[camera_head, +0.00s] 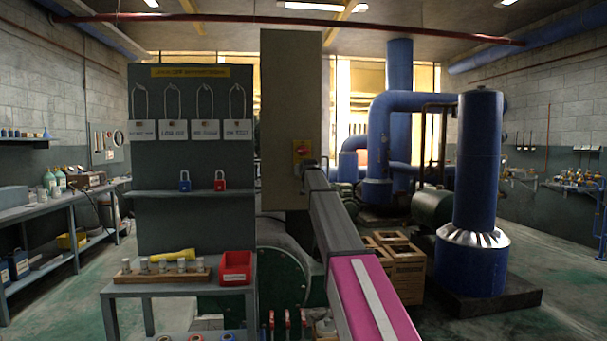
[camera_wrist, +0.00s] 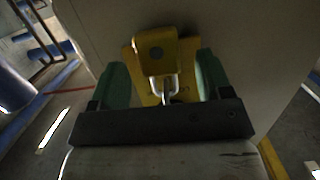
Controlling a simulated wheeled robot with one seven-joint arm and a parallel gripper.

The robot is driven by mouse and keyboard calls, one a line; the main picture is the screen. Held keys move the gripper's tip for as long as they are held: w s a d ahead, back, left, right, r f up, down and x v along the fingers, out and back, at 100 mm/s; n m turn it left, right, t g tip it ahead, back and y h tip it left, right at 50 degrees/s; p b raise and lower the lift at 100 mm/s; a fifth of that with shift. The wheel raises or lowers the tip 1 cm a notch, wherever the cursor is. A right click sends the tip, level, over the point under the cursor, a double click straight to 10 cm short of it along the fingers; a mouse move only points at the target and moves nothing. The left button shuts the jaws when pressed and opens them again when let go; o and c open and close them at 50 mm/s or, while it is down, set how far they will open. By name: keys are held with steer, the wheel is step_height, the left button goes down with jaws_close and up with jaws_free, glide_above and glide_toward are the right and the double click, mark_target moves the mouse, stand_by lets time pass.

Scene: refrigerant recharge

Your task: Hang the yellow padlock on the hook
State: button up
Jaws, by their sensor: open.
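The yellow padlock (camera_wrist: 155,48) shows in the wrist view between my fingertips, with its metal shackle towards the gripper's palm. My gripper (camera_wrist: 161,72) is open, with a green finger on each side of the padlock and a visible gap on both sides. A yellow plate (camera_wrist: 138,63) lies behind the padlock on a grey surface. A small metal piece meets the shackle; whether it is the hook, and whether the shackle is around it, I cannot tell. In the head view my arm reaches to the grey cabinet with a yellow-and-red switch (camera_head: 302,149); the padlock is not distinguishable there.
A lockout board (camera_head: 190,170) stands left of the cabinet, with tags, a blue padlock (camera_head: 185,181) and a red padlock (camera_head: 220,181). A red bin (camera_head: 235,268) sits on the table in front. Crates (camera_head: 395,262) and a blue tank (camera_head: 478,170) stand at the right.

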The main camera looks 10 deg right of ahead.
steer(key=s+r, duration=0.1)
steer(key=s, duration=1)
steer(key=s+f+g, duration=0.3)
steer(key=s+f, duration=0.2)
steer(key=f, duration=0.8)
steer(key=s+f+g, duration=0.2)
steer(key=s+f, duration=0.4)
steer(key=f, duration=0.6)
steer(key=s+f+g, duration=0.3)
steer(key=s+f, duration=0.2)
steer(key=f, duration=0.8)
steer(key=s+f+g, duration=0.4)
steer(key=s+f, duration=0.7)
steer(key=s, duration=0.4)
steer(key=s+f+g, duration=0.3)
steer(key=s+f, duration=0.9)
steer(key=s, duration=0.3)
steer(key=shift+f+g, duration=0.25)
steer(key=shift+g, duration=0.15)
